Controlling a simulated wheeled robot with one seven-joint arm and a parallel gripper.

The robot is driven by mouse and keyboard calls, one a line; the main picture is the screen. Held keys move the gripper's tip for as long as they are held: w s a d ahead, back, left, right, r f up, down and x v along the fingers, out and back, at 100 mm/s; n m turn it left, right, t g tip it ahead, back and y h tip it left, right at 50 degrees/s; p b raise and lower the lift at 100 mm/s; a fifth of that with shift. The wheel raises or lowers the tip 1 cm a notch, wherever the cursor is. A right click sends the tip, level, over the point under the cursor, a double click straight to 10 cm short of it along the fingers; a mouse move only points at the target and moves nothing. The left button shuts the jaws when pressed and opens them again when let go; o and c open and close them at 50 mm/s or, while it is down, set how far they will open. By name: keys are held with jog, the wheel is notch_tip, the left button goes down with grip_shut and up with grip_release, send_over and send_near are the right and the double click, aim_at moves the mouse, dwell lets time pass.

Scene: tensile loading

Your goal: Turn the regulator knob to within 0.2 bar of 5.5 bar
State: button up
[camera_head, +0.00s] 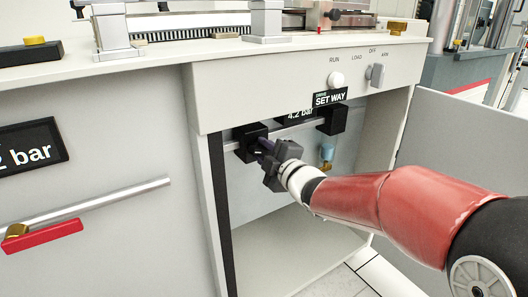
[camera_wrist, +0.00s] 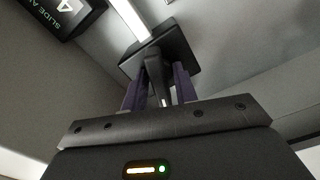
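The regulator is a black block (camera_head: 248,140) on a rail inside the open cabinet. In the wrist view its square base (camera_wrist: 180,48) is at the top, with the dark knob (camera_wrist: 154,72) standing out from it. My gripper (camera_head: 266,146) reaches into the cabinet up to this block. In the wrist view the purple fingers of my gripper (camera_wrist: 158,80) lie on either side of the knob. I cannot tell whether both fingers press on it. A display (camera_head: 299,113) behind the SET WAY label reads 4.2 bar and is partly covered.
A second black block (camera_head: 334,119) is on the rail to the right, with a blue-topped fitting (camera_head: 327,152) below. The panel above carries a white button (camera_head: 336,79) and a grey switch (camera_head: 376,75). The open door (camera_head: 455,140) stands right; the cabinet floor is clear.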

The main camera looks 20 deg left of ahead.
jog(key=shift+m, duration=1.3)
jog(key=m, duration=0.3)
jog(key=shift+m, duration=0.3)
jog(key=m+p, duration=0.2)
jog(key=m, duration=0.4)
jog(key=shift+f+m, duration=0.1)
jog(key=shift+m, duration=0.3)
jog(key=o, duration=0.7)
jog(key=shift+c, duration=0.2)
jog(key=shift+d, duration=0.1)
